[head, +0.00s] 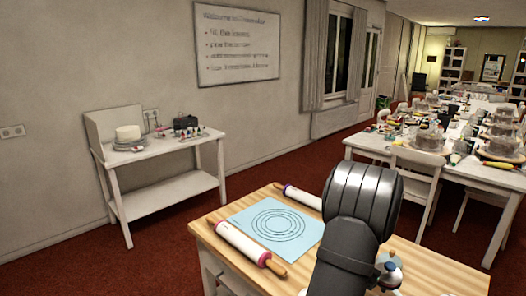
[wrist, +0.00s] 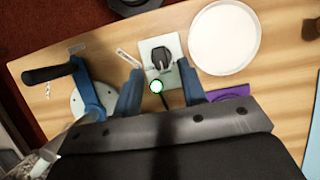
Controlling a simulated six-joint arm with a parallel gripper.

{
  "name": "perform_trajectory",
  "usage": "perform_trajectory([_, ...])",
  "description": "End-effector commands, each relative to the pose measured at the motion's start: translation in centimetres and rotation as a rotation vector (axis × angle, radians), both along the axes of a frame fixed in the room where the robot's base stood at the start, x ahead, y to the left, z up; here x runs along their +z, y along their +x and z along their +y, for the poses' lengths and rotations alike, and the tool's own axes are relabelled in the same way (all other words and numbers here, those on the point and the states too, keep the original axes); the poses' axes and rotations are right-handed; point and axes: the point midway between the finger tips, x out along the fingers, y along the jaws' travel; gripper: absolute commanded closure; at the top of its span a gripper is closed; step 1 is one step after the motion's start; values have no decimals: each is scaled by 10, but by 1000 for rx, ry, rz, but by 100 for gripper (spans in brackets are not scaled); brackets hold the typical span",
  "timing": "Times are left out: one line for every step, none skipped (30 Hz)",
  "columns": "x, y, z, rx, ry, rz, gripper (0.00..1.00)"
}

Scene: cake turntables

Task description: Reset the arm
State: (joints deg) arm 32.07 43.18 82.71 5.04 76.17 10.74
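My gripper (wrist: 160,68) is in the wrist view, with its two blue fingers spread apart. It is open, with nothing visibly clamped. Between and just beyond the fingertips is a pale control plate (wrist: 146,48) with a black knob (wrist: 162,57). I cannot tell whether a finger touches the plate. In the head view my arm rises over the front of the wooden table (head: 440,276), and my gripper is hidden there.
The wrist view shows a white disc (wrist: 225,36), a black crank handle (wrist: 48,74) and a purple item (wrist: 228,93). The head view shows a blue circle-marked mat (head: 246,232) between two rolling pins (head: 243,243) (head: 300,197). A side table (head: 165,147) stands by the wall.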

Motion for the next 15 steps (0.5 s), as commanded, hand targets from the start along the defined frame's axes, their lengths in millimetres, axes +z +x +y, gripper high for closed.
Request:
perform_trajectory([-10,-3,3,0,1,3,62])
perform_trajectory([-15,-5,5,0,2,3,62])
perform_trajectory([-23,-7,7,0,1,3,62])
perform_trajectory([-28,-9,9,0,2,3,62])
perform_trajectory([-34,-11,11,0,2,3,62])
perform_trajectory([-36,-11,12,26,1,1,62])
perform_trajectory([-35,-9,12,66,0,0,62])
perform_trajectory([-35,-9,11,103,-1,0,62])
perform_trajectory([-35,-9,12,151,-1,0,62])
perform_trajectory([-34,-9,12,187,-1,0,62])
perform_trajectory([-34,-8,12,224,-1,-1,62])
perform_trajectory([-34,-8,12,271,-1,0,62])
perform_trajectory([-34,-8,12,307,-1,0,62])
perform_trajectory([-34,-8,13,341,-1,0,62])
perform_trajectory([-34,-8,13,390,-1,0,62])
